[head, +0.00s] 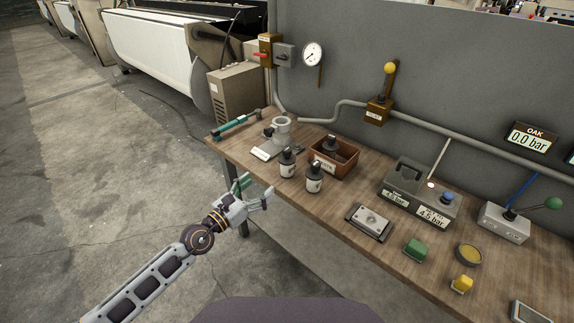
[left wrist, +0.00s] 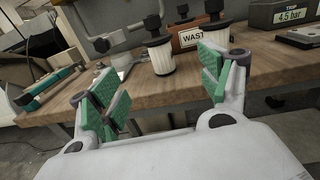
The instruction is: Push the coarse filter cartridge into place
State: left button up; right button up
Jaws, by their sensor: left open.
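Two white filter cartridges with black tops stand upright side by side on the bench, the left one (head: 287,168) and the right one (head: 314,184). I cannot tell which is the coarse one. In the left wrist view they show beyond my jaws, the left one (left wrist: 160,57) and the right one (left wrist: 215,38). A pale grey cup-shaped housing (head: 282,126) stands behind them with a labelled plate by its foot. My left gripper (head: 257,191) is open and empty, before the bench's front edge, apart from the cartridges. Its green pads show in the left wrist view (left wrist: 160,85).
A brown waste box (head: 345,165) holding a dark-topped item stands behind the cartridges. A teal-handled tool (head: 237,124) lies at the bench's left end. A grey gauge unit (head: 418,196) and metal plate (head: 368,222) stand to the right. The wooden bench edge (left wrist: 160,98) lies before my jaws.

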aim_at(283, 167)
pick_arm(q)
jog(key=shift+f, duration=0.2)
pick_arm(e)
jog(key=shift+f, duration=0.1)
pick_arm(q)
jog(key=shift+w+d, duration=0.1)
pick_arm(e)
jog(key=shift+s, duration=0.1)
pick_arm(q)
jog(key=shift+x, duration=3.85)
jog(key=shift+w+d+f, duration=0.1)
jog(key=shift+w+d, duration=0.15)
pick_arm(e)
jog(key=shift+s+d+f, duration=0.1)
jog(key=shift+s+d, duration=0.05)
jog(key=shift+d, duration=0.1)
pick_arm(q)
jog(key=shift+w, duration=0.1)
